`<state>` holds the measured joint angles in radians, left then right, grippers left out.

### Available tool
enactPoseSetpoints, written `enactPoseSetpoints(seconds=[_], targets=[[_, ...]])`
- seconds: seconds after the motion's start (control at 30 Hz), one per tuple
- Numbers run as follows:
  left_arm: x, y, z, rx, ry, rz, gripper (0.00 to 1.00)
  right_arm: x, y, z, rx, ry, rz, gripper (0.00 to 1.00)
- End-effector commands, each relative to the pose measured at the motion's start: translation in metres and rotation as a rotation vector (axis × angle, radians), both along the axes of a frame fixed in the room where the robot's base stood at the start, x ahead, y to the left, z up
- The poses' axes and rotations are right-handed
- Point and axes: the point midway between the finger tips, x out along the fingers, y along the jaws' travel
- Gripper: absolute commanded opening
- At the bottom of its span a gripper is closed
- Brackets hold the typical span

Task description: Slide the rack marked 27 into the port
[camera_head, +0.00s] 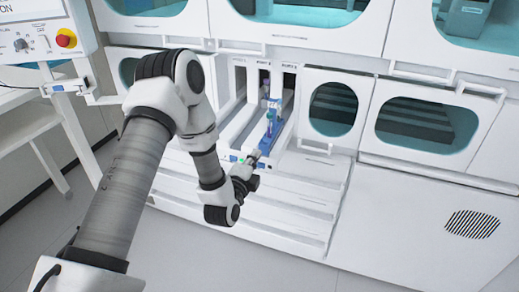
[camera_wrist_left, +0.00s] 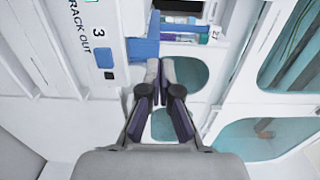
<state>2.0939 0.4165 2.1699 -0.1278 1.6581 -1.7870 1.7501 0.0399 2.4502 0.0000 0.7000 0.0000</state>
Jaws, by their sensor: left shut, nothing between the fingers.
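The rack (camera_head: 266,137) is a narrow blue strip carrying tubes, lying in the rightmost of the port lanes. In the left wrist view its tubes (camera_wrist_left: 184,37) lie beyond my fingertips, and a white label reading 27 (camera_wrist_left: 214,34) shows beside them. A blue part (camera_wrist_left: 143,49) shows just left of the fingertips. The port openings (camera_head: 264,72) are at the back, under small labels. My left gripper (camera_head: 256,156) is at the near end of the rack; in the wrist view its fingers (camera_wrist_left: 164,64) are shut and empty. I cannot tell whether they touch the rack. My right gripper is out of view.
A white panel (camera_wrist_left: 98,45) marked 3 and RACK OUT lies left of the fingers. Cabinets with teal windows (camera_head: 333,109) stand to the right of the lanes. A control panel with a red button (camera_head: 66,38) is at upper left. The floor in front is clear.

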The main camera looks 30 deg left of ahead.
Motion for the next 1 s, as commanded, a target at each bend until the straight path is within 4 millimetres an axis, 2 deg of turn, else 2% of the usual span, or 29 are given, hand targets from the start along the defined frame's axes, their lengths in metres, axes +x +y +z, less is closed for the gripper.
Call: enactPoseSetpoints(seconds=[0.1, 0.23, 0.67, 0.9, 1.0], targets=[[0.021, 0.005, 0.001, 0.002, -0.003, -0.001, 0.00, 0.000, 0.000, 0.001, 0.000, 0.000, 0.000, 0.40], [0.033, 0.008, 0.000, 0.001, -0.001, 0.000, 0.00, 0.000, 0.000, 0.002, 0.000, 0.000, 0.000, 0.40], [0.040, 0.010, 0.000, 0.000, 0.000, 0.000, 0.00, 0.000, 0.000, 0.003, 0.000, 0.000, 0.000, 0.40], [0.079, 0.018, 0.000, 0.001, -0.002, -0.001, 0.00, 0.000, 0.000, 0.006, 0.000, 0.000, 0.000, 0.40], [0.086, 0.020, 0.000, 0.000, 0.000, -0.001, 0.00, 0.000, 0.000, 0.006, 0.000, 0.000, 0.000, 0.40]])
